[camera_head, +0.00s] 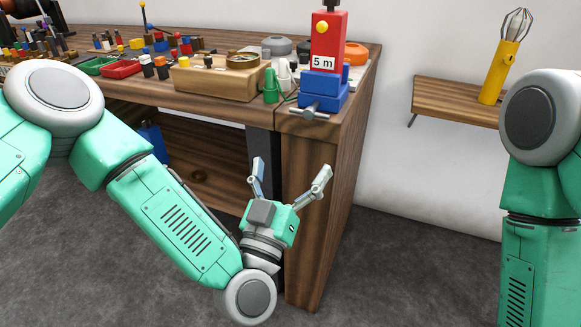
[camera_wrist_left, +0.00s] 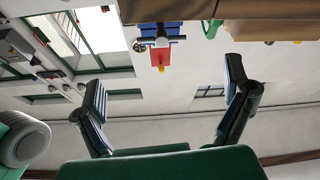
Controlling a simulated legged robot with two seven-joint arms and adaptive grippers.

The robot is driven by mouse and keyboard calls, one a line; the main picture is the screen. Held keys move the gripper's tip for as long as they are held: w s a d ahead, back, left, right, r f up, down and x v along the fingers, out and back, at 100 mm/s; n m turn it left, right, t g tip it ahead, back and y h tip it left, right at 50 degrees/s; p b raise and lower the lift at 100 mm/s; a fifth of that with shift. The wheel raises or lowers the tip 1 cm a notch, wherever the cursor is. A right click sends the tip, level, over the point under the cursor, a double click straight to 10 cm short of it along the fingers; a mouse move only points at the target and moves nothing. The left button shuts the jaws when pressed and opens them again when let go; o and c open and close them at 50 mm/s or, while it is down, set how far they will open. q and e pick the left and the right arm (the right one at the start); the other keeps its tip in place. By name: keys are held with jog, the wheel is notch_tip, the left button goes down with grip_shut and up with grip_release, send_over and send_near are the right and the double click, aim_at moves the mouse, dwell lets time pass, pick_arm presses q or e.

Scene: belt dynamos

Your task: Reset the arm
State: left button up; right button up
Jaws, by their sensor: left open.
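My left arm comes in from the left in the head view and bends down in front of the wooden workbench (camera_head: 335,150). Its gripper (camera_head: 290,172) is open and empty, below the tabletop by the bench's front right leg. In the left wrist view the two fingers of this gripper (camera_wrist_left: 168,95) stand wide apart with nothing between them. My right arm (camera_head: 535,180) hangs at the right edge of the head view. Its gripper is out of view.
A red and blue device marked "5 m" (camera_head: 324,62) stands on the bench corner above my left gripper. A wooden block (camera_head: 215,82), green and red trays (camera_head: 121,69) and small parts cover the bench. A wall shelf (camera_head: 450,100) holds a yellow whisk-like tool (camera_head: 499,72). Floor right of the bench is clear.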

pick_arm(q)
jog(key=shift+d, duration=0.1)
jog(key=s+a+f+m+g+p, duration=0.2)
jog(key=s+f+g, duration=0.35)
jog(key=f, duration=0.45)
jog(key=s+a+f+m+g+p, duration=0.1)
jog(key=s+a+f+g+p, duration=0.15)
jog(key=s+f+g, duration=0.55)
jog(key=s+a+f+n+g+y+p, duration=0.1)
jog(key=s+a+f+g+y, duration=0.2)
jog(key=s+a, duration=0.4)
jog(key=s+a+f+n+g+y, duration=0.2)
jog(key=s+a+f+g, duration=0.2)
jog(key=a, duration=0.9)
jog(key=s, duration=0.3)
jog(key=shift+s+a+f+y+p, duration=0.2)
jog(key=shift+s+f+y+p, duration=0.05)
jog(key=shift+f+y+p, duration=0.15)
jog(key=shift+g, duration=0.25)
